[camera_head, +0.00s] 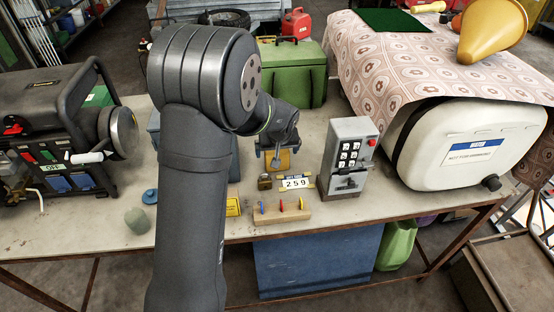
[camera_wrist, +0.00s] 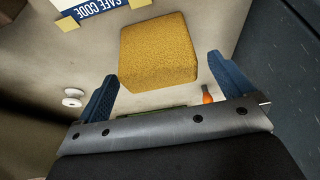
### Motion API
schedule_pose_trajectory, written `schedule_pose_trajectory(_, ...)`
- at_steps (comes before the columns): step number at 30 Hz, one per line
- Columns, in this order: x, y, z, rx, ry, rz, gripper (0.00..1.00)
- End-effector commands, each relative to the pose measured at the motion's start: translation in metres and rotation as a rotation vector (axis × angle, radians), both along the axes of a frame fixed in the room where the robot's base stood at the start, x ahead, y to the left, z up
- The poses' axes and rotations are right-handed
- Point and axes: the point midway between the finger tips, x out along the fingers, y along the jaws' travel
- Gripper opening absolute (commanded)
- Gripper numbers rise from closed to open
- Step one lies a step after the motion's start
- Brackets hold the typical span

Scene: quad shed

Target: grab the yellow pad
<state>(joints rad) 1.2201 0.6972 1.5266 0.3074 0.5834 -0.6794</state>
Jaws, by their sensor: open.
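The yellow pad (camera_wrist: 158,48) is a thick, rounded block with a speckled surface. In the wrist view it lies just ahead of and partly between my fingertips. My gripper (camera_wrist: 162,72) is open, with one blue finger on each side of the pad's near end and a visible gap on the left. I cannot tell the height of the fingers over the bench. In the head view the pad (camera_head: 284,161) shows on the bench behind the number card, partly covered by my gripper (camera_head: 276,152).
The safe code card (camera_head: 296,182), a small brass item (camera_head: 265,182) and a wooden block with coloured pegs (camera_head: 282,213) stand in front. A grey keypad box (camera_head: 350,155) is on the right, a green case (camera_head: 300,80) behind. An orange-tipped item (camera_wrist: 207,94) lies near the right finger.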

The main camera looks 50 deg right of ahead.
Motion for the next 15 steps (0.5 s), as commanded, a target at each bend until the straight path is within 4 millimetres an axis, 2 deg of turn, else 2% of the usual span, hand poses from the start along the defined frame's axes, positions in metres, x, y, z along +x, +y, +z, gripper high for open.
schedule_pose_trajectory(3,0.004,-0.004,-0.015,0.001,0.001,0.000,0.98)
schedule_pose_trajectory(6,0.006,-0.006,-0.020,0.000,0.000,0.000,0.98)
schedule_pose_trajectory(14,0.006,-0.006,-0.022,-0.001,-0.001,0.000,0.98)
schedule_pose_trajectory(15,0.006,-0.006,-0.022,0.000,0.000,0.000,0.90)
